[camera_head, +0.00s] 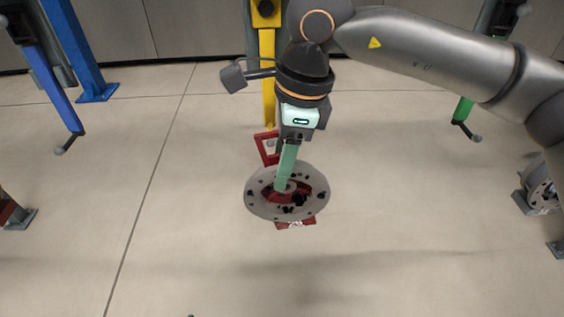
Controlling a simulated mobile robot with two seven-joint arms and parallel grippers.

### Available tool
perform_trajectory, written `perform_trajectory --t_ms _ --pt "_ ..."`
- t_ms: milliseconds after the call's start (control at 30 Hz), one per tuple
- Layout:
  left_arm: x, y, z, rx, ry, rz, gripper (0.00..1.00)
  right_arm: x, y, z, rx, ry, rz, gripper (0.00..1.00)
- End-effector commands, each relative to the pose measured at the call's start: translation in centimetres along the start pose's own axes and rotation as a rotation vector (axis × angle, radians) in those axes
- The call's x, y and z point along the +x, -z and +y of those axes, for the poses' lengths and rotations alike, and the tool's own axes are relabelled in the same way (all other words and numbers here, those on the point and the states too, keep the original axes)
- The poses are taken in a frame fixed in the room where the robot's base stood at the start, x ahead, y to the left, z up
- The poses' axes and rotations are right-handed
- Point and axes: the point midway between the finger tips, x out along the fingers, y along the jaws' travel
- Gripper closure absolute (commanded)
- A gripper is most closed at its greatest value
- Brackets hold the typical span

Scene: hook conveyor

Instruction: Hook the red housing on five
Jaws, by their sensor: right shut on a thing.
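My right gripper (286,178) reaches in from the upper right and points down. It is shut on the red housing (268,197), a part with a wide round grey flange with dark holes and a red centre. The fingers cover part of its middle. A yellow hanging hook bar (268,75) is behind my wrist, partly hidden. A blue hook (50,85) hangs at left and a green hook (463,110) at right. I cannot read which hook is number five. My left gripper is not in view.
A red frame (265,148) shows behind the flange, and a red piece (297,223) shows below it. A blue post (90,60) stands at upper left. A grey round part (542,188) sits at the right edge. The pale floor in front is clear.

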Motion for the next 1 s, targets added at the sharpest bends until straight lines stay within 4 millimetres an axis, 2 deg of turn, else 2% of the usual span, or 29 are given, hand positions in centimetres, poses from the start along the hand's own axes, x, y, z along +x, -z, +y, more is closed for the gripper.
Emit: perform_trajectory --t_ms 533,1000 --pt "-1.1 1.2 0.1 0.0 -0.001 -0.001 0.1 -0.2 -0.1 -2.9 0.001 0.004 -0.004 1.0" --pt "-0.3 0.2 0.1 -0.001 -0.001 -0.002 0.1 1.3 0.3 -4.1 0.004 0.005 -0.002 1.0"
